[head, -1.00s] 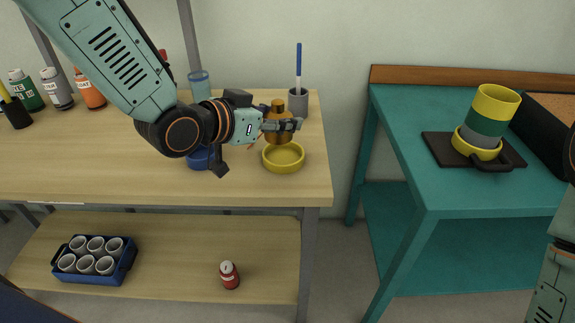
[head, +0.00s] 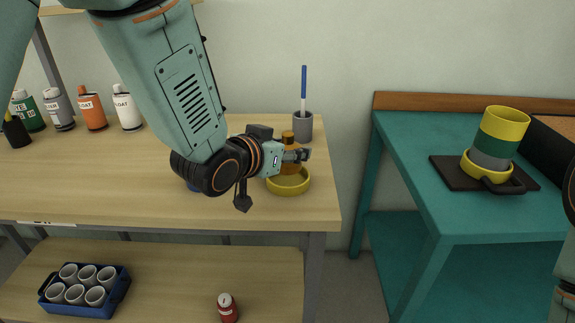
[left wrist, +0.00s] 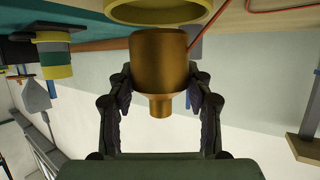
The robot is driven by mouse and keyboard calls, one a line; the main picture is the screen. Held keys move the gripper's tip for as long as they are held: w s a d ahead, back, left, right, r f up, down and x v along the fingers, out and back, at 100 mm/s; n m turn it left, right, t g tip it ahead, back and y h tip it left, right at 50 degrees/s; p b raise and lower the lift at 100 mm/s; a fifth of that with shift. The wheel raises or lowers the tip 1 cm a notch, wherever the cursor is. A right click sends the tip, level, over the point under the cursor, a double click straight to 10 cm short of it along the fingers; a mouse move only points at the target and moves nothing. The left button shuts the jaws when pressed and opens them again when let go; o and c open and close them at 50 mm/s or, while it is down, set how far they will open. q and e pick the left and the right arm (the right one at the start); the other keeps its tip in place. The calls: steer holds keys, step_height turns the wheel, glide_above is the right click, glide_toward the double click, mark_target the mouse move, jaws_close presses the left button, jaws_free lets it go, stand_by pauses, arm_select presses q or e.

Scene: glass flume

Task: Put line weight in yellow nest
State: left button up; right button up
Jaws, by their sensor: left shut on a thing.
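The line weight (head: 288,137) is a brass-coloured piece with a wide body and a narrow knob. My left gripper (head: 297,155) is shut on it, and the weight is upright. In the left wrist view the weight (left wrist: 160,65) sits between both fingers of the left gripper (left wrist: 160,95). The yellow nest (head: 288,188) is a shallow round dish on the wooden bench, directly beneath the weight; its rim shows in the left wrist view (left wrist: 160,13). Whether the weight's base touches the nest, I cannot tell. My right gripper is out of view.
A grey cup with a blue-handled brush (head: 303,125) stands behind the nest. Several bottles (head: 92,110) stand at left. A teal table (head: 410,150) with a stacked yellow-green-grey cup (head: 502,135) is at right, past a gap.

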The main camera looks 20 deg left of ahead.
arm_select(q)
step_height(320, 180, down, 3)
steer(key=shift+r+b, duration=0.15)
steer(key=shift+b, duration=0.3)
steer(key=shift+w+f, duration=0.15)
steer(key=shift+f, duration=0.05)
steer(key=o, duration=1)
steer(key=shift+f, duration=0.1)
steer(key=o, duration=0.3)
steer(key=shift+o, duration=0.5)
